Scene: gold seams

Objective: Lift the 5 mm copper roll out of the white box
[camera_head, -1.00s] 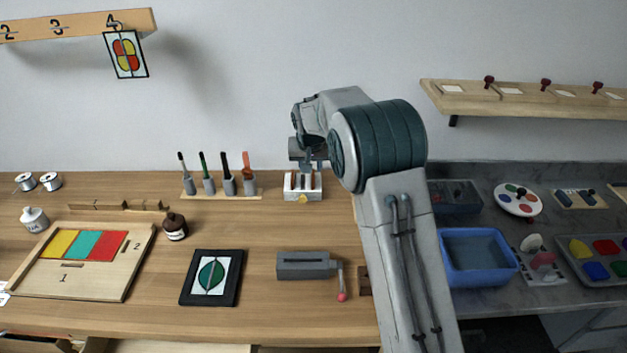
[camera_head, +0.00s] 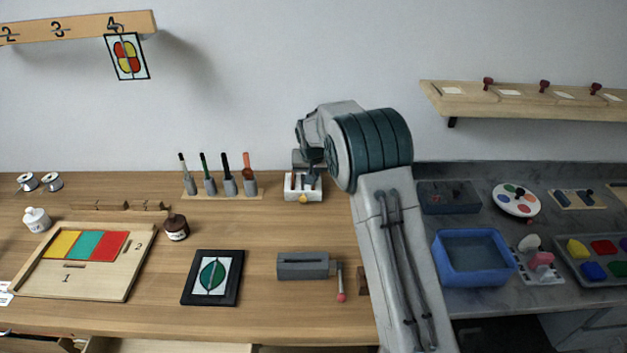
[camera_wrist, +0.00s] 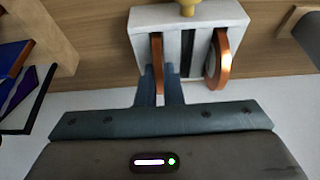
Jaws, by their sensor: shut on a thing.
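The white box (camera_wrist: 203,14) stands at the back of the wooden bench and also shows in the head view (camera_head: 303,195). In the wrist view it holds a thin copper roll (camera_wrist: 157,50) on the left and a wider-looking copper roll (camera_wrist: 222,58) on the right, with a dark slot between them. My gripper (camera_wrist: 160,75) is shut on the left copper roll, one finger on each side. That roll still sits within the box's outline. No size marks are readable. In the head view my gripper (camera_head: 312,172) is right over the box, and my arm comes in from the right.
A rack of upright tools (camera_head: 222,194) stands left of the box. A grey block with a red-tipped lever (camera_head: 303,266) lies in front. A blue basin (camera_head: 475,257) is to the right. The bench between box and grey block is clear.

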